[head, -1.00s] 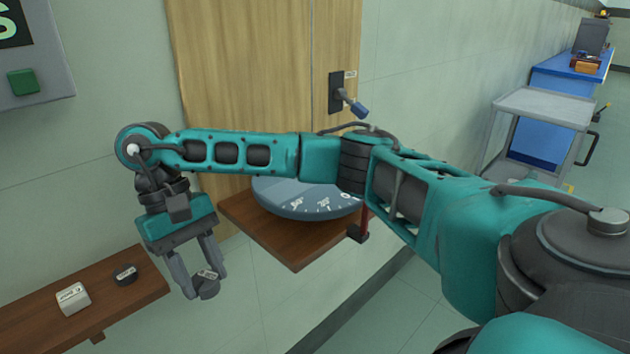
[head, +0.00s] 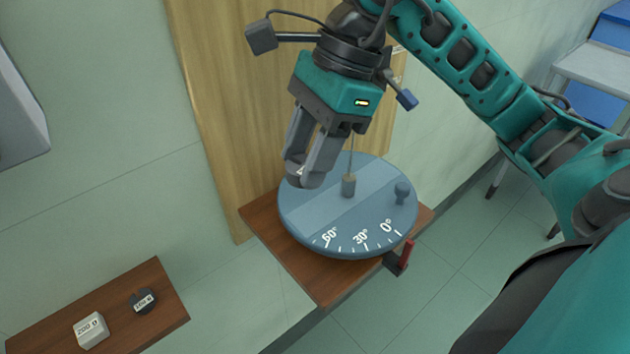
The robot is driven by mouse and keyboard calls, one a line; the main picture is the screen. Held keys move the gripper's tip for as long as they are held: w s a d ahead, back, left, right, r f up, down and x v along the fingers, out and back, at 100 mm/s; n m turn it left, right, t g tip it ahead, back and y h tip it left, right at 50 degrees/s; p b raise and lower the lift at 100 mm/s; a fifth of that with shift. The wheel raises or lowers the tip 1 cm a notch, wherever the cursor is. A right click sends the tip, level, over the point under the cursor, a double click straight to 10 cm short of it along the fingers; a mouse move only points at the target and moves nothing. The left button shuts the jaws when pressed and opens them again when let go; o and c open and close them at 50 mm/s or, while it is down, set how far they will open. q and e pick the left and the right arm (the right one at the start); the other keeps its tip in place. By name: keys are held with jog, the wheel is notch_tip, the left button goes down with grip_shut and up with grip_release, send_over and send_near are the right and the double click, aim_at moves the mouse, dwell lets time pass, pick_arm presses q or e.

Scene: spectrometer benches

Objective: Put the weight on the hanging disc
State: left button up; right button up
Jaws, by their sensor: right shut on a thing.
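The blue-grey disc (head: 345,225) shows in the middle of the head view, with 0°, 30° and 60° marks along its near rim. My right gripper (head: 304,174) points down over the disc's far left part, shut on a grey weight (head: 304,181). The fingers partly hide the weight, and I cannot tell whether it touches the disc. My left gripper is not in view.
The disc is over a wooden shelf (head: 310,279) with a red-handled clamp (head: 405,256) at its right. A lower-left shelf (head: 128,323) bears a pale 200 g block (head: 90,330) and a dark slotted weight (head: 143,300).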

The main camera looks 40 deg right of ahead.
jog(key=shift+d+r+m+t, duration=0.3)
jog(key=shift+d+r+m, duration=0.25)
jog(key=shift+r+m, duration=0.25)
jog(key=shift+d+f, duration=0.1)
jog(key=shift+f, duration=0.2)
send_over(306, 219)
jog(key=d, duration=0.2)
jog(key=f, duration=0.4)
jog(key=shift+s+a+f+b, duration=0.2)
jog(key=shift+a+f+b, duration=0.05)
jog(key=shift+f+b, duration=0.15)
notch_tip(306, 219, down, 4)
jog(key=shift+r, duration=0.15)
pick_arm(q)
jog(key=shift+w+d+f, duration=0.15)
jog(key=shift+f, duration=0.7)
pick_arm(e)
jog(key=shift+f, duration=0.45)
pick_arm(q)
jog(key=shift+b, duration=0.35)
pick_arm(e)
jog(key=shift+f, duration=0.2)
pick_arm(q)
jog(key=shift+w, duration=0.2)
pick_arm(e)
jog(key=o, duration=1.2)
jog(key=shift+r, duration=0.1)
